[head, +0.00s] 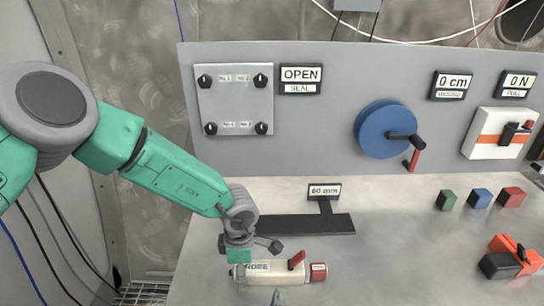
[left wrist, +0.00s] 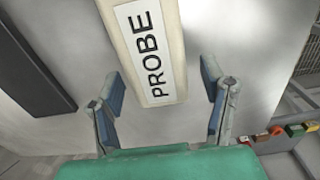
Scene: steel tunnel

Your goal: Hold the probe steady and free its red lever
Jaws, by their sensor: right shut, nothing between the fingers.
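The probe (head: 268,272) is a cream-coloured body lying on the steel bench, with a red end cap (head: 319,271) at its right. Its red lever (head: 297,260) sticks up at a slant near that end. My left gripper (head: 242,268) is over the probe's left end. In the left wrist view its open fingers (left wrist: 165,105) stand either side of the labelled probe body (left wrist: 152,55), with gaps on both sides. The lever is out of that view. Only the tip of my right gripper (head: 279,296) shows at the bottom edge, just in front of the probe; it is shut.
A dark bar (head: 300,225) with a "60 mm" sign lies behind the probe. Green, blue and red blocks (head: 480,198) and an orange-black object (head: 511,258) are to the right. A grey panel with a blue wheel (head: 383,128) stands behind. Bench right of the probe is clear.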

